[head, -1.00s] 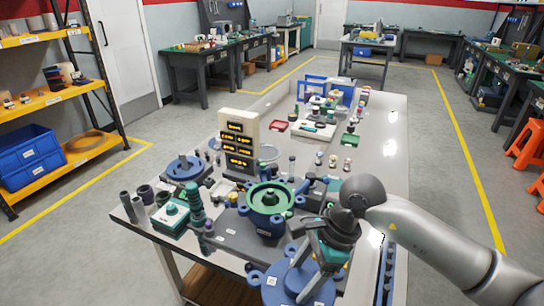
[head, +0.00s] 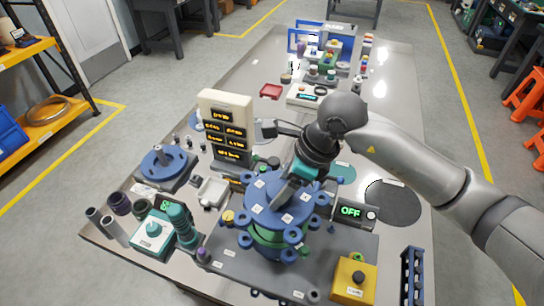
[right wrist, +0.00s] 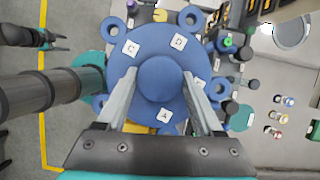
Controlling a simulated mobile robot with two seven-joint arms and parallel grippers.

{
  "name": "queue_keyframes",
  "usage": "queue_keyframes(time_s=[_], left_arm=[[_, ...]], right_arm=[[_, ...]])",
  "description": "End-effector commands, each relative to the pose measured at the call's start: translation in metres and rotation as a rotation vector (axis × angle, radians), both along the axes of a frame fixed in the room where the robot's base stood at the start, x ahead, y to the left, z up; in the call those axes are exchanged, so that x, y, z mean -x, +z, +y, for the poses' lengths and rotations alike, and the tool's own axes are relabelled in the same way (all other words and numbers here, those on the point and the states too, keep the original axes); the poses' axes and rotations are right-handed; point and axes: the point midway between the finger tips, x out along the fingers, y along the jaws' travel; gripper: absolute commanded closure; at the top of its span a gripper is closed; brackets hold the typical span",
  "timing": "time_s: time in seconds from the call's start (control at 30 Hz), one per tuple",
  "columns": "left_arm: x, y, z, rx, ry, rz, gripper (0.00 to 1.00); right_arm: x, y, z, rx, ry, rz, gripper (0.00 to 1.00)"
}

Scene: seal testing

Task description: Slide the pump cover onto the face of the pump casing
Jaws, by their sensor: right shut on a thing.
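The pump cover (head: 262,208) is a blue disc with a raised central boss, lettered white tags and round lugs. It lies level over the pump casing (head: 268,238), whose green body shows beneath. I cannot tell whether a thin gap remains between them. My right gripper (head: 290,188) is shut on the cover's boss from above. In the right wrist view both fingers (right wrist: 159,85) clasp the boss of the cover (right wrist: 140,62), which hides the casing's face. A dark gripper at the upper left of that view, seemingly my left (right wrist: 58,41), is empty with fingers apart, away from the cover.
A display tower (head: 226,115) stands behind the cover. A teal stacked column (head: 182,222) stands left, an OFF readout box (head: 352,211) right, and a yellow button box (head: 354,279) at front right. A blue rack (head: 412,275) lies near the right edge.

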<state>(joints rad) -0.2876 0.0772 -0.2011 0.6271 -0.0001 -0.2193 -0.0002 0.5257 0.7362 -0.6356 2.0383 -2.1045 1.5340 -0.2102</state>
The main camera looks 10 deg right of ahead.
Motion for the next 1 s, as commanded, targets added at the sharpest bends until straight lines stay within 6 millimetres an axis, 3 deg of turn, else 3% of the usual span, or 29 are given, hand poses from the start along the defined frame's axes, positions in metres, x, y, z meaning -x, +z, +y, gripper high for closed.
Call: queue_keyframes(time_s=[0.4, 0.7, 1.0], left_arm=[[0.018, -0.012, 0.004, -0.006, 0.001, 0.028, 0.42], [0.017, -0.028, 0.004, -0.006, 0.001, 0.027, 0.42], [0.013, -0.029, 0.003, -0.006, 0.001, 0.021, 0.42]], right_arm=[[0.0, -0.015, 0.001, -0.003, 0.002, -0.003, 1.0], [0.0, -0.039, 0.0, -0.002, 0.001, -0.003, 1.0], [-0.001, -0.04, 0.0, -0.002, 0.001, -0.004, 1.0]])
